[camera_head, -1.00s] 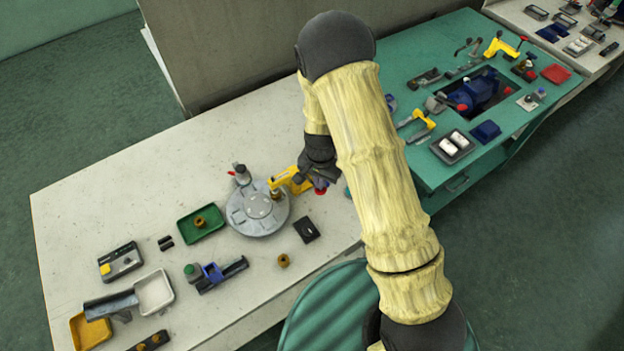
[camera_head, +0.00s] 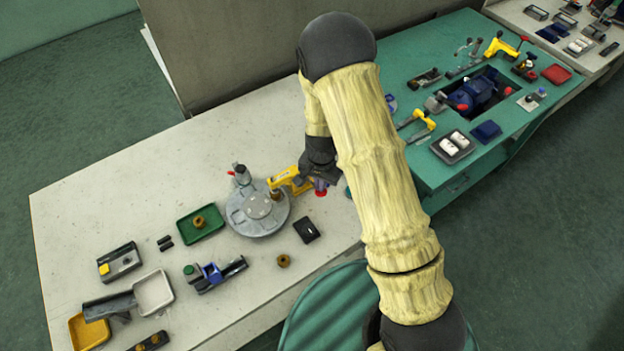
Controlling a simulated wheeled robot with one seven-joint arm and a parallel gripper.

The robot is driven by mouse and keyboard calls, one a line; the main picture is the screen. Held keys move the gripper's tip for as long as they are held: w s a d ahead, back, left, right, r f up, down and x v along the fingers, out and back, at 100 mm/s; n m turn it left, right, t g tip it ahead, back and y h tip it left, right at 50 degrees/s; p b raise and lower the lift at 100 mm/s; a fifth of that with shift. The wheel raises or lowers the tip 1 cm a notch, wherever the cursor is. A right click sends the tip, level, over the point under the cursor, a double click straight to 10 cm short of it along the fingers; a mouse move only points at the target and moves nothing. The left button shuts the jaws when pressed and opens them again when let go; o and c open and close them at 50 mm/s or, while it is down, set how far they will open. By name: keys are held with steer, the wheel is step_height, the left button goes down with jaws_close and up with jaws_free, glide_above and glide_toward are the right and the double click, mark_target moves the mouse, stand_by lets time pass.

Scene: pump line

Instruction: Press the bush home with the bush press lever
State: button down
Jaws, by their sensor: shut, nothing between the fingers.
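The yellow bush press (camera_head: 289,182) stands at the right edge of a round grey plate (camera_head: 254,222) on the pale bench. Its red lever knob (camera_head: 321,193) shows just below my gripper (camera_head: 321,184). My gripper is shut and empty, at the lever end of the press; whether it touches the lever cannot be told. A small brown bush (camera_head: 276,195) shows under the press head; how deep it sits cannot be told. My arm hides part of the bench to the right.
A green tray (camera_head: 183,231) holds a brass-coloured bush. Another bush (camera_head: 284,261) and a black block (camera_head: 306,230) lie in front of the plate. Fixtures and trays fill the bench's left front. The back of the pale bench is clear.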

steer(key=shift+s+d+f, duration=0.1)
steer(key=shift+s+f, duration=0.1)
steer(key=shift+f, duration=0.4)
stand_by(2.0)
steer(key=shift+r, duration=0.1)
stand_by(0.4)
steer(key=shift+r+p, duration=0.3)
steer(key=shift+r, duration=0.25)
steer(key=shift+w+r+p, duration=0.15)
steer(key=shift+r+p, duration=0.4)
steer(key=shift+r, duration=0.15)
steer(key=shift+w+a+r+p, duration=0.15)
steer(key=shift+a+r+p, duration=0.05)
steer(key=shift+r+p, duration=0.35)
